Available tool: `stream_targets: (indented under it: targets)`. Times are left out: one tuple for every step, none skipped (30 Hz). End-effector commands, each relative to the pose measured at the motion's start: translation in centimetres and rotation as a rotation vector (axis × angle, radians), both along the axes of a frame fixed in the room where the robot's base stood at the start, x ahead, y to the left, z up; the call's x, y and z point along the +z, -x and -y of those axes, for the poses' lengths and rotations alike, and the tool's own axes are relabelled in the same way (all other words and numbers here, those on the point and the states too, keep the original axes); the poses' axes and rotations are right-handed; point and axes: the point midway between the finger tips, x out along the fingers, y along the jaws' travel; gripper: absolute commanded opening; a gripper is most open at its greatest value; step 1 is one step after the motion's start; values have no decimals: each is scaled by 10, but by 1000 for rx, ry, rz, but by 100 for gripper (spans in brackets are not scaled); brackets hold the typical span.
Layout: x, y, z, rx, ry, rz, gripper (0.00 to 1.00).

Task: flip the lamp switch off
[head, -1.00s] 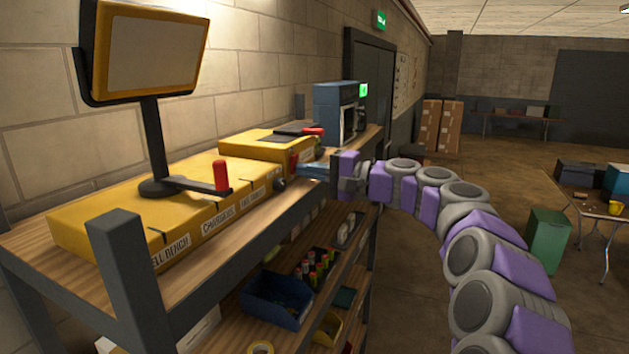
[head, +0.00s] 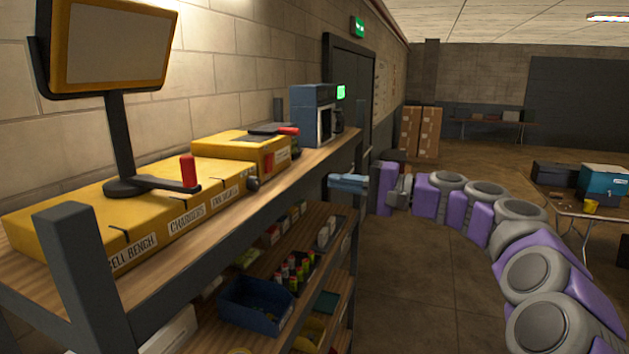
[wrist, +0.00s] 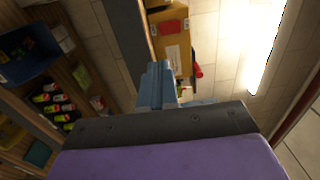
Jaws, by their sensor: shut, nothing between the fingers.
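The yellow-framed lamp-like panel (head: 118,45) stands on a black post at the left of the head view. Below it lies a long yellow box (head: 60,215) with labels such as CELL BENCH and CHARGERS, and a black lever with an upright red handle (head: 188,172). A smaller yellow box (head: 240,150) behind it has a lever with a red handle (head: 288,131) lying flat. I cannot tell which lever is the lamp switch. My gripper (head: 346,182) is shut and empty, beyond the shelf's front edge, touching neither handle. Its blue fingers (wrist: 157,86) point toward the smaller box (wrist: 181,38) in the wrist view.
The wooden shelf top (head: 225,215) has a dark front rail and corner post (head: 75,270). A blue-grey machine (head: 313,112) stands at its far end. Lower shelves hold a blue bin (head: 255,308) and small items. The floor (head: 410,280) right of the shelf is open.

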Motion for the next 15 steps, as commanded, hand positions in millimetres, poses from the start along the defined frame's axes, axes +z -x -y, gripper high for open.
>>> stream_targets:
  targets:
    - [-1,3,6,0,0,0,0]
    - [-2,4,9,1,0,1,0]
    - [-2,5,11,1,1,1,0]
    - [-2,6,12,1,1,1,0]
    - [-2,7,13,1,3,1,0]
    - [-3,8,14,1,4,1,0]
    - [-3,8,14,1,5,1,0]
    - [-3,9,15,1,5,1,0]
    - [-3,9,16,1,4,1,0]
    - [-3,9,17,1,4,1,0]
    - [-3,9,18,1,4,1,0]
    - [-3,9,19,1,3,0,0]
    - [-3,9,20,1,2,0,0]
    - [-3,9,21,1,2,-1,0]
    - [-3,8,22,0,1,0,0]
